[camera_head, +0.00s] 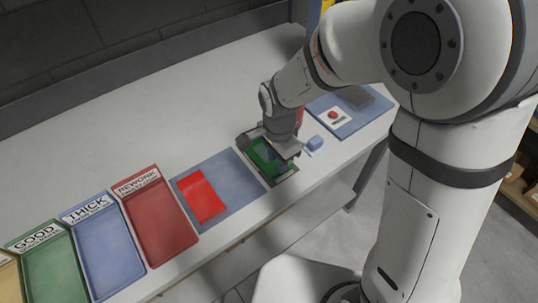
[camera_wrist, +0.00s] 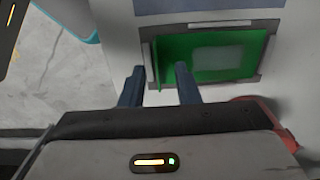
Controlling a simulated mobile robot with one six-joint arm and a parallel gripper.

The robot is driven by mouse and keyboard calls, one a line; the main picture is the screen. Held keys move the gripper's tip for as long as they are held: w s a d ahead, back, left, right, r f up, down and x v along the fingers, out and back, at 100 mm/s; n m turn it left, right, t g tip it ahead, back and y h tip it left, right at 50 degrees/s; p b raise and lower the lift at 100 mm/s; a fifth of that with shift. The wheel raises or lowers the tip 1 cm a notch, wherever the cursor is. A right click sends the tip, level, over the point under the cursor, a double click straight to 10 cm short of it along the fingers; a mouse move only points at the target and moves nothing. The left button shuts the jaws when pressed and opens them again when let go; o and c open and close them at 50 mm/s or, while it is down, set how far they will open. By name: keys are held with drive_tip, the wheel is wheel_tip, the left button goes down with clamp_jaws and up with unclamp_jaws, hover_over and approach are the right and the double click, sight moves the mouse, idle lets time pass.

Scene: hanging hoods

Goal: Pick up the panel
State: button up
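A green panel (camera_head: 262,154) lies in a dark-framed holder (camera_head: 243,139) on the table. In the wrist view the panel (camera_wrist: 240,69) is bright green with a paler patch in its middle. My gripper (camera_head: 287,150) is over the holder's right part. In the wrist view my gripper (camera_wrist: 160,82) is open, with two dark fingers apart. A narrow green edge of the panel shows between the fingers. The right finger overlaps the panel in the picture, and the left finger is outside its left edge. Whether either finger touches the panel cannot be told.
A red sheet (camera_head: 202,197) lies on a blue-grey mat (camera_head: 238,184). Left of it are a red REWORK tray (camera_head: 165,225), a blue THICK tray (camera_head: 110,250) and a green GOOD tray (camera_head: 52,277). A red button (camera_head: 333,115) and small blue object (camera_head: 314,143) are to the right.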

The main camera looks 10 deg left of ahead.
drive_tip(key=shift+s+d+f, duration=0.15)
drive_tip(key=shift+f, duration=1.75)
drive_tip(key=shift+c, duration=0.6)
clamp_jaws()
